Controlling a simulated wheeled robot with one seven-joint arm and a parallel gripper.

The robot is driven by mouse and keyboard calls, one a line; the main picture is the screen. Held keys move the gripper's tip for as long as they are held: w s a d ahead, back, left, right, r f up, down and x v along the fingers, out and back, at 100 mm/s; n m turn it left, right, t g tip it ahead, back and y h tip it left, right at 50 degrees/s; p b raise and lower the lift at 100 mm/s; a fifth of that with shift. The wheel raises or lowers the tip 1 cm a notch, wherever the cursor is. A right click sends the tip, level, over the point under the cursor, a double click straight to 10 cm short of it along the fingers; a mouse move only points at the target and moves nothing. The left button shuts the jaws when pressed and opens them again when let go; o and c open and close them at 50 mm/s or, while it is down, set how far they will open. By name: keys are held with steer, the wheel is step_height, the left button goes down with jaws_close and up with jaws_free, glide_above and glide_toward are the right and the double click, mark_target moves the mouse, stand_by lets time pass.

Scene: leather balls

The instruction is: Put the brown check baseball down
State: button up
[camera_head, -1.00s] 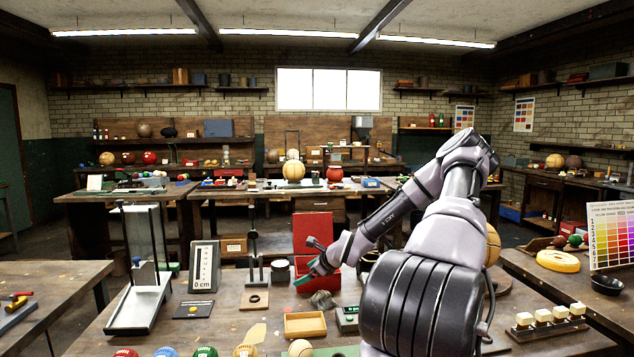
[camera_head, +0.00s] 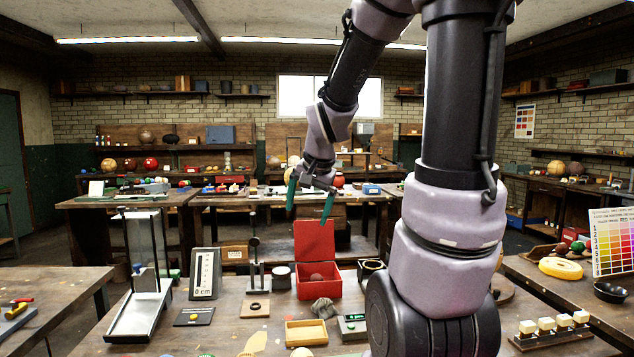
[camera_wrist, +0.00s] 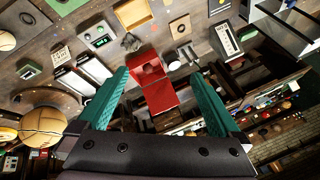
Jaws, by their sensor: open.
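A red open box (camera_head: 318,292) with its lid raised stands on the front workbench. A small brownish ball (camera_head: 317,278) lies inside it; it looks like the brown check baseball, but its pattern is too small to make out. My gripper (camera_head: 309,205), with green fingers, is open and empty, raised well above the box. In the wrist view the open fingers of my gripper (camera_wrist: 159,78) spread either side of the red box (camera_wrist: 160,95), and nothing is between them.
Around the box stand a grey rag (camera_head: 325,309), a wooden tray (camera_head: 306,332), a small green-lit scale (camera_head: 352,325), a black cylinder with a pale top (camera_head: 281,279) and an upright gauge stand (camera_head: 255,268). A height gauge board (camera_head: 205,273) is farther left.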

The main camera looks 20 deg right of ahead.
steer(key=s+a+r+n+y, duration=0.1)
steer(key=s+a+r+n, duration=0.1)
steer(key=s+r, duration=0.2)
steer(key=s+a+r+n+t+y, duration=0.1)
steer(key=s+r, duration=0.3)
steer(key=s, duration=0.6)
steer(key=shift+s+a+r+n, duration=0.2)
steer(key=shift+a+r+n, duration=0.15)
steer(key=shift+n, duration=0.55)
